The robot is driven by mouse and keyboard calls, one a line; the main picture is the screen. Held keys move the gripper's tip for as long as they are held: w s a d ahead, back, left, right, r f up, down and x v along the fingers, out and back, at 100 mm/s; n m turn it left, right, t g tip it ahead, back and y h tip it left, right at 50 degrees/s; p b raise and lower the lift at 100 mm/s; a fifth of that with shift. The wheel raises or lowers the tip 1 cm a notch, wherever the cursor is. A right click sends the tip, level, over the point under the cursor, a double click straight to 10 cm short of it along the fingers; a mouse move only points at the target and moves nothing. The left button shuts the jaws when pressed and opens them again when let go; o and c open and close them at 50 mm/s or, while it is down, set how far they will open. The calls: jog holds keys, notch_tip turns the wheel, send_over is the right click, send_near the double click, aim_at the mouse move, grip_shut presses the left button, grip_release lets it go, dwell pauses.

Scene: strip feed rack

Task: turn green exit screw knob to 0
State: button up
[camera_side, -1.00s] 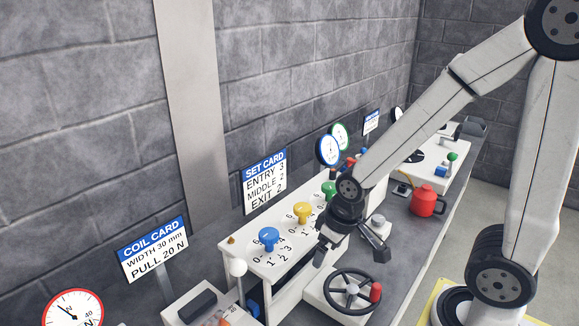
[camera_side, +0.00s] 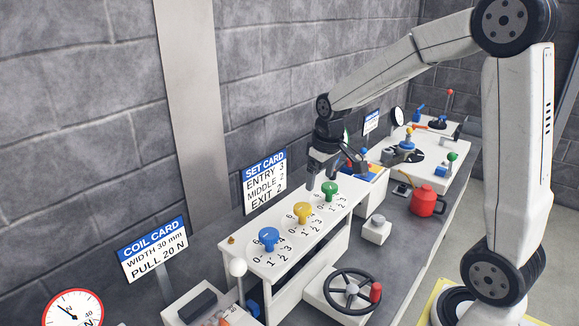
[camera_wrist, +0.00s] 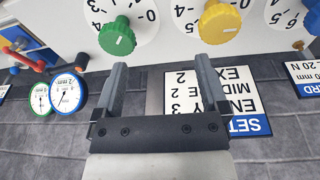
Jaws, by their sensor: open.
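The green knob (camera_side: 329,190) stands on its numbered white dial at the far end of the row of three knobs. In the wrist view the green knob (camera_wrist: 117,37) is at upper left, just beyond my left finger's tip, with a small pale mark on its top. Which number it points to is unclear. My gripper (camera_side: 322,174) is open and empty, above and a little behind the green knob. In the wrist view my gripper (camera_wrist: 162,64) has its fingers wide apart, with nothing between them.
The yellow knob (camera_side: 302,211) and blue knob (camera_side: 269,238) continue the row on the white box. The set card (camera_side: 265,180) stands behind and reads EXIT 2. Two gauges (camera_wrist: 66,93) show in the wrist view. A handwheel (camera_side: 352,290) and red can (camera_side: 425,200) are in front.

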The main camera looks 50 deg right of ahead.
aim_at(327, 184)
jog(key=d+r, duration=0.1)
jog(key=w+d+r+g, duration=0.1)
jog(key=d, duration=0.1)
jog(key=d+r+g, duration=0.1)
jog(key=d, duration=0.1)
jog(key=shift+w+d+r+n+y, duration=0.1)
jog(key=shift+w+d+n+y, duration=0.1)
jog(key=shift+n+y, duration=0.1)
jog(key=shift+f, duration=3.9)
grip_shut()
